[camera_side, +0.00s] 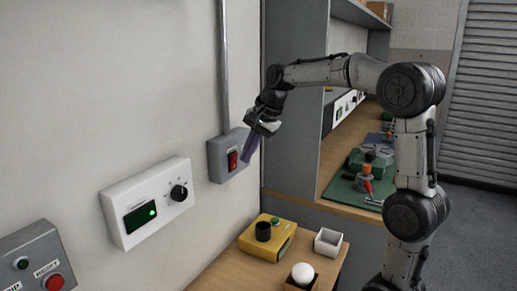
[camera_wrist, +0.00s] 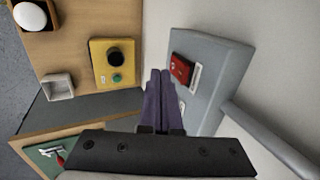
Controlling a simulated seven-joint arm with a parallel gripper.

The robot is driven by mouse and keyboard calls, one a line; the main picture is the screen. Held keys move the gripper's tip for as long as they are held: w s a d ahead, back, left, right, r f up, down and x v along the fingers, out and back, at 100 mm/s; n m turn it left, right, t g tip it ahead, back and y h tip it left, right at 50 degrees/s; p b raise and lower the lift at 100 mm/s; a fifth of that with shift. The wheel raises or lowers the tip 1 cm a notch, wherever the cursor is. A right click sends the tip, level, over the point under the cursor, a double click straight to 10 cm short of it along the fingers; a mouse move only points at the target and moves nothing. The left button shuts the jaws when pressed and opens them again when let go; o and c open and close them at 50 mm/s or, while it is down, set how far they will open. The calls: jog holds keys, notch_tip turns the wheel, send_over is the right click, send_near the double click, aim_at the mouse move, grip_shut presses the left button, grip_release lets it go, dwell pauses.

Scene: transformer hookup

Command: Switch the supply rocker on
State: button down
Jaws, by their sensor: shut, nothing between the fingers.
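The supply rocker (camera_side: 233,161) is a red switch on a grey wall box (camera_side: 216,160) in the side view. In the wrist view the red rocker (camera_wrist: 181,69) sits on the grey box (camera_wrist: 217,65), just right of my fingertips. My gripper (camera_side: 247,160) has purple fingers and is shut with nothing in it. It is close in front of the box, pointing down, beside the rocker in the picture. In the wrist view my gripper (camera_wrist: 160,73) shows both fingers together. I cannot tell whether a fingertip touches the rocker.
A grey box (camera_side: 38,262) with buttons is further left. Below, a yellow unit (camera_side: 282,238), white tray (camera_side: 328,242) and white ball (camera_side: 302,272) stand on a wooden bench.

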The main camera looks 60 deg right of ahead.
jog(key=shift+w+r, duration=0.15)
jog(key=shift+w, duration=0.65)
jog(key=shift+w, duration=0.3)
jog(key=shift+r, duration=0.15)
jog(key=shift+r, duration=0.75)
jog(key=shift+s, duration=0.1)
send_near(235, 156)
jog(key=s+v, duration=0.1)
jog(key=v, duration=0.5)
jog(key=shift+f, duration=0.2)
